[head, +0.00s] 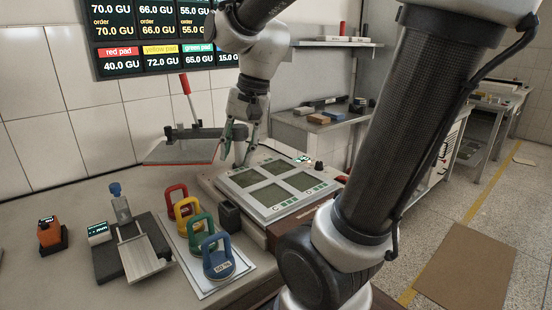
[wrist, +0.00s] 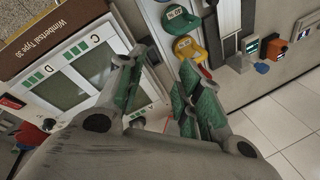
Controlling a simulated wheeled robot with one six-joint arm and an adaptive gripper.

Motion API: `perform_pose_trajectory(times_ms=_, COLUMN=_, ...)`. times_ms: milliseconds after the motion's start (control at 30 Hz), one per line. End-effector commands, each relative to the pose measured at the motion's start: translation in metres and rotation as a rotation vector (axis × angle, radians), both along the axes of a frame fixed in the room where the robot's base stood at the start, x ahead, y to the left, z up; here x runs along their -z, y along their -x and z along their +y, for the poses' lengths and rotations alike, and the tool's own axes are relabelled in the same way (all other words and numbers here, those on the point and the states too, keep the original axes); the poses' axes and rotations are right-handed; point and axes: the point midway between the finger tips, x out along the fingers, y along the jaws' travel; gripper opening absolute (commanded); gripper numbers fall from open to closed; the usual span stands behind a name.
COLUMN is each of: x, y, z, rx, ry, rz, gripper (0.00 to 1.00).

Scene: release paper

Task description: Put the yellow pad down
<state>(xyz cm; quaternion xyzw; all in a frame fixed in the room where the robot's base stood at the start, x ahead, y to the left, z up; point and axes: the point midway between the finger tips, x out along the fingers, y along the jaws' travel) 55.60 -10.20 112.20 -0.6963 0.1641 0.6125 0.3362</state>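The yellow pad (head: 184,223) has a loop handle and stands upright on a pale board (head: 243,268), between the red pad (head: 176,203) and the green pad (head: 199,246). In the wrist view the yellow pad (wrist: 187,47) lies beyond my fingers, near the top centre. My gripper (head: 240,152) points down over the back left of the panelled instrument (head: 272,186), apart from the yellow pad. In the wrist view my gripper (wrist: 158,92) has its green-lined fingers spread, with nothing visible between them.
The blue pad (head: 218,262) is at the front of the row, with a small dark block (head: 229,217) beside the row. A red-handled press (head: 188,130) with a flat plate stands behind. A metal slide fixture (head: 138,250) and an orange device (head: 50,234) are on the left.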

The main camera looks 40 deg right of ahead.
Motion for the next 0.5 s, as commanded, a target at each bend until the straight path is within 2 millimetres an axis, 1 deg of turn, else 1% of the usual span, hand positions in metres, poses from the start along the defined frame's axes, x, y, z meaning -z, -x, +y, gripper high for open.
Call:
perform_pose_trajectory(times_ms=33, x=-0.004, y=0.023, z=-0.009, rx=-0.121, ry=0.063, rz=-0.062, gripper=0.35)
perform_pose_trajectory(times_ms=100, x=-0.005, y=0.048, z=-0.021, rx=-0.289, ry=0.155, rz=-0.128, gripper=0.35)
perform_pose_trajectory(times_ms=200, x=-0.003, y=0.075, z=-0.035, rx=-0.479, ry=0.266, rz=-0.188, gripper=0.35)
perform_pose_trajectory(times_ms=333, x=0.000, y=0.093, z=-0.044, rx=-0.623, ry=0.355, rz=-0.227, gripper=0.35)
perform_pose_trajectory(times_ms=500, x=0.001, y=0.097, z=-0.047, rx=-0.669, ry=0.383, rz=-0.236, gripper=0.35)
